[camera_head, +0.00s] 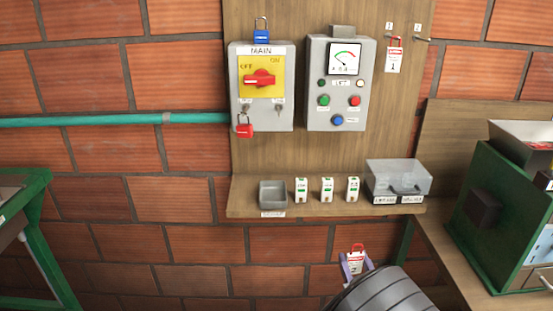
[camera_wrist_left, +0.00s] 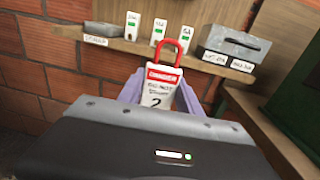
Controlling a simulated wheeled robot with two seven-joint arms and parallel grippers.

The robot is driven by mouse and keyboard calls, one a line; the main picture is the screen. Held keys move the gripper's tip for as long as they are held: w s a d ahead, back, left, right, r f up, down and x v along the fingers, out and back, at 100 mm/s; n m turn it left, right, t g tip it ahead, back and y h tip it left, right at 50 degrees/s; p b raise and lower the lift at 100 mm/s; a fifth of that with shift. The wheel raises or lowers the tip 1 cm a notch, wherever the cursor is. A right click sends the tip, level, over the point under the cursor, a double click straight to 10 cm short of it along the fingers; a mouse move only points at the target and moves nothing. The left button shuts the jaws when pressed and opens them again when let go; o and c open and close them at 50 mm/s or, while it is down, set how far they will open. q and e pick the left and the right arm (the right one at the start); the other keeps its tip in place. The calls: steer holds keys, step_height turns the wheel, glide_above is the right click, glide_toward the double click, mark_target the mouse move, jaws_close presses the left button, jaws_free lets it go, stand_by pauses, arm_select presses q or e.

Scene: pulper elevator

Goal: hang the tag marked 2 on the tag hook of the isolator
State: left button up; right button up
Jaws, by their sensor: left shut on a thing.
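My left gripper (camera_head: 356,264) is shut on the tag marked 2 (camera_wrist_left: 157,92), a white tag with a red band and red loop on top. It holds the tag upright below the shelf, in front of the brick wall. The tag also shows small in the head view (camera_head: 357,255). The isolator (camera_head: 262,115), a grey box marked MAIN with a red handle on a yellow plate, is up and left of the gripper. Two small fittings sit low on its face; I cannot tell which is the tag hook. A red padlock (camera_head: 244,130) hangs at its lower left. My right gripper is not in view.
A shelf (camera_head: 240,208) holds a grey tray, several white modules and a clear-lidded box. A meter panel (camera_head: 340,110) stands right of the isolator. Tag 1 (camera_head: 393,60) hangs on peg 1; peg 2 (camera_head: 422,39) is bare. A green machine (camera_head: 505,215) is at right.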

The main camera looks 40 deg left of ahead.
arm_select(q)
steer(key=a+r+m+t+h+b, duration=0.1)
steer(key=a+r+b, duration=0.3)
steer(key=a+r, duration=1.9)
step_height(320, 180, up, 3)
steer(key=shift+w+a+r, duration=0.15)
steer(key=shift+a+r, duration=0.05)
steer(key=shift+a, duration=0.1)
steer(key=shift+w+a, duration=0.1)
steer(key=shift+w, duration=0.05)
steer(key=f+b+x, duration=0.1)
steer(key=x, duration=0.8)
steer(key=shift+f, duration=0.4)
